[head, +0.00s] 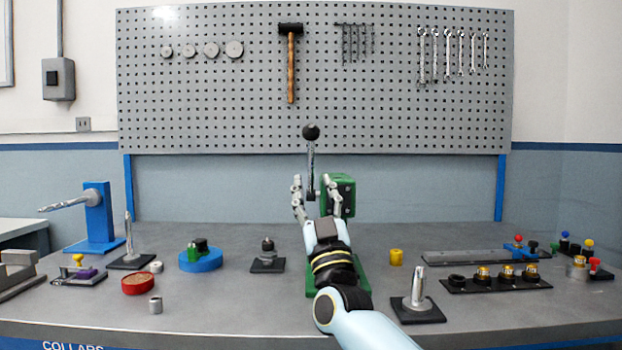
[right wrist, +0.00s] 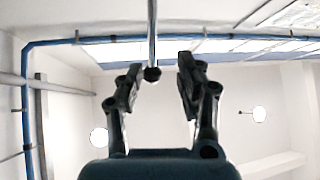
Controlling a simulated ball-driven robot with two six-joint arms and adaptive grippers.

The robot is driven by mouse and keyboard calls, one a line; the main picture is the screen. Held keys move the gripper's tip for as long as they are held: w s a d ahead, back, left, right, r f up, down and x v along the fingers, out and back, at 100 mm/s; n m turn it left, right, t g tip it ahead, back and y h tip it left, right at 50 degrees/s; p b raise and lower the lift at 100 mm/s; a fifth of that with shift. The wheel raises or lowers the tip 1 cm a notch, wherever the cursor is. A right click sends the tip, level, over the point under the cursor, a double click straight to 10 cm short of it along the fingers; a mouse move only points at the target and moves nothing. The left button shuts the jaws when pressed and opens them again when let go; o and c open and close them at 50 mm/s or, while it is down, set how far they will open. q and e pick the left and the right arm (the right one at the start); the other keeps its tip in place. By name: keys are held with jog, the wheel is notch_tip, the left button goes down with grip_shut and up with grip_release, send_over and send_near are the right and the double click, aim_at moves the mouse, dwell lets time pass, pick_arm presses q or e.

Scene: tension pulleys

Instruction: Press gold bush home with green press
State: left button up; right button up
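The green press (head: 345,190) stands at the middle of the bench, its lower part largely hidden behind my right arm. Its lever (head: 311,160) points up and ends in a black ball knob (head: 311,132). My right gripper (head: 317,187) is open in front of the press, one finger on each side of the lever in the picture. In the right wrist view the black knob (right wrist: 152,74) shows between the spread fingers; contact cannot be told. Gold bushes (head: 507,273) sit in a black holder at right; any bush inside the press is hidden. My left gripper is not in view.
A yellow cylinder (head: 396,257) stands right of my arm. A post on a black base (head: 418,308) stands close by the forearm. At left are a blue round fixture (head: 201,260), a red dish (head: 138,284) and a blue stand (head: 98,215).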

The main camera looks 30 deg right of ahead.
jog(key=v, duration=0.8)
jog(key=shift+f, duration=0.25)
jog(key=shift+s+a, duration=0.15)
